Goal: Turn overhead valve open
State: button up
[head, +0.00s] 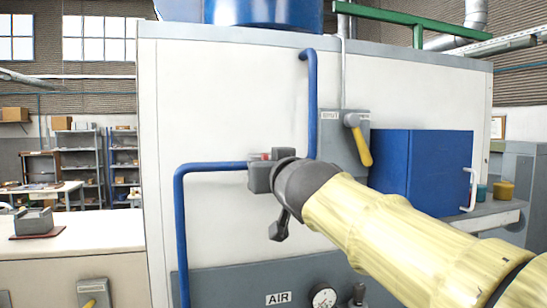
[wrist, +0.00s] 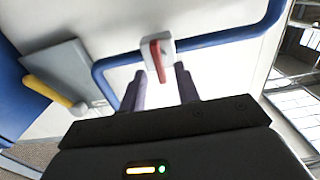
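The valve with a red handle (wrist: 158,62) sits on the blue pipe (wrist: 220,38), on a pale valve body (wrist: 149,50). In the head view only a bit of the red handle (head: 266,156) shows, with my wrist and gripper in front of most of the valve. My gripper (wrist: 160,77) is open, its two dark fingers apart and pointing at the valve. In the wrist picture the lower end of the red handle appears between the fingertips. I cannot tell whether either finger touches it.
A grey panel (head: 331,157) with a yellow lever (head: 359,145) is right of the valve. A blue box (head: 420,168) with a white handle juts out further right. An AIR panel (head: 250,285) with a gauge (head: 323,297) is below. The white wall (head: 225,85) above left is bare.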

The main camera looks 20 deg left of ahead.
jog(key=shift+x, duration=1.2)
grip_shut()
